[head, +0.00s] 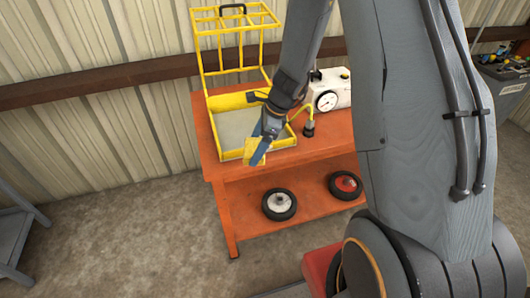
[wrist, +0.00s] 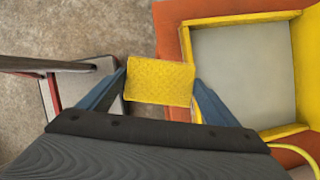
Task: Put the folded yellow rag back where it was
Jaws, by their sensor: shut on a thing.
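My gripper (wrist: 160,85) is shut on the folded yellow rag (wrist: 160,80), with one blue finger at each side of it in the wrist view. In the head view the rag (head: 254,153) hangs from my gripper (head: 260,150) at the front left of the orange bench (head: 220,172). In the wrist view the rag is above the bench's left edge, partly over the floor, beside a yellow-framed tray (wrist: 240,70) with a bare grey bottom. How high the rag is above the bench is hard to tell.
The tray's tall yellow wire rack (head: 200,45) rises at the back. A white box with a dial gauge (head: 335,90) and a yellow hose with a dark fitting (head: 308,127) stand to the right. Two wheels (head: 279,204) (head: 344,185) lie on the lower shelf. A grey stand (head: 15,235) is at the far left.

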